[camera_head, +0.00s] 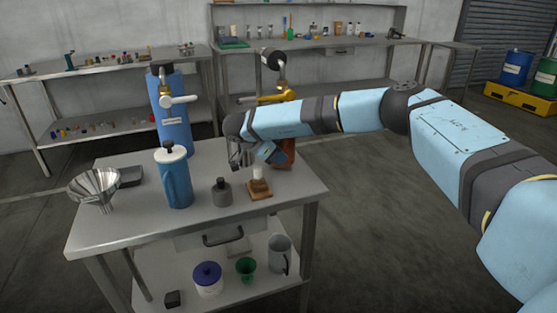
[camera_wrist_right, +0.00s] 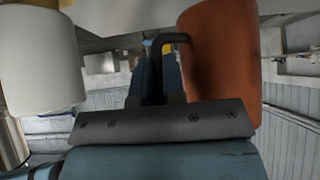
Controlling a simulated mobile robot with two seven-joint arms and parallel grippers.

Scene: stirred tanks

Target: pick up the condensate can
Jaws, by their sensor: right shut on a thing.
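A rust-orange can (camera_head: 287,156), which I take to be the condensate can, is at the right rear part of the steel table (camera_head: 110,232), partly hidden by my right arm. In the right wrist view the can (camera_wrist_right: 222,70) is large at the right, with a dark curved handle beside it. My right gripper (camera_head: 270,154) reaches in from the right; its fingers (camera_wrist_right: 157,65) are shut on that handle. The can looks upright; I cannot tell whether its base touches the table. My left gripper is not in view.
A white cylinder on a wooden block (camera_head: 260,190) stands close in front of the gripper. A grey weight-like piece (camera_head: 222,192), blue jug (camera_head: 174,180), tall blue cylinder (camera_head: 172,115) and steel funnel (camera_head: 95,187) stand further left. The floor right of the table is clear.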

